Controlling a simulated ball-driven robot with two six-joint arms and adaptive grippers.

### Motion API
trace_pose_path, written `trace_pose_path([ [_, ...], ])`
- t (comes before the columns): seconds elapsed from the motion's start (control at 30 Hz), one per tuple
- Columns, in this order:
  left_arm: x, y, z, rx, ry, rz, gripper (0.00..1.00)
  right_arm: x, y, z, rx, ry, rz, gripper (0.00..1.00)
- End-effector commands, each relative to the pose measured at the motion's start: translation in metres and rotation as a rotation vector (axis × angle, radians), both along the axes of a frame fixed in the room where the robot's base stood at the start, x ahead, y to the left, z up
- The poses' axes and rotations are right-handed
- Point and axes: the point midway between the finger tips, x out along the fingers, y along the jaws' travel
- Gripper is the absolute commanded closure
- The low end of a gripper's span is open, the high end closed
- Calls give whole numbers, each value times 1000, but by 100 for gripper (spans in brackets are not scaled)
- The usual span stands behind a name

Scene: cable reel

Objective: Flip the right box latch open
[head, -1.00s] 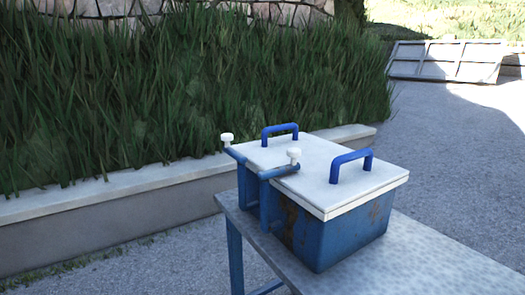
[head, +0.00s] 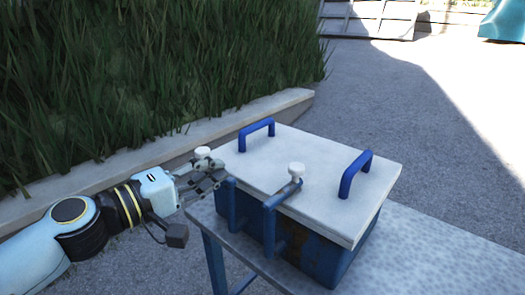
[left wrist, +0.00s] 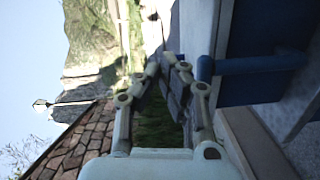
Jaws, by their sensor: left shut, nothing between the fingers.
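The blue box (head: 307,250) has a white lid (head: 310,160) with two blue handles, and stands on a table. The right latch (head: 284,192) is a blue arm with a white knob (head: 296,170), lying over the lid's near edge. The left latch's white knob (head: 203,152) shows just behind my left gripper (head: 218,177), beyond the lid's left edge; its arm is partly hidden. My left gripper is shut and empty beside the left latch; whether they touch is unclear. In the left wrist view its fingers (left wrist: 172,75) are close to a blue bar (left wrist: 255,64). My right gripper is out of view.
The grey table (head: 440,245) has free room right of the box. A low stone kerb (head: 150,160) with tall grass runs behind. The blue handles (head: 257,134) and (head: 356,174) stand up from the lid.

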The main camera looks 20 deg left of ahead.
Motion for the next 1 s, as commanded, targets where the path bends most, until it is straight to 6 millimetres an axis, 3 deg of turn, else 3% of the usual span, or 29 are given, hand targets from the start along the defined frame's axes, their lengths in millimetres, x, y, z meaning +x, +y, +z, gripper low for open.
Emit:
trace_pose_path([
  [0.37,3,-1,0,0,0,3,100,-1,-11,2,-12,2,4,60],
  [0.57,28,-12,3,-5,-2,4,100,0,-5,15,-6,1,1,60],
  [0.9,93,-43,-1,-3,0,2,100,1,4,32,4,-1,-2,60],
  [1.0,88,-60,-5,-4,3,1,100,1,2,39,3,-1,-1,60],
])
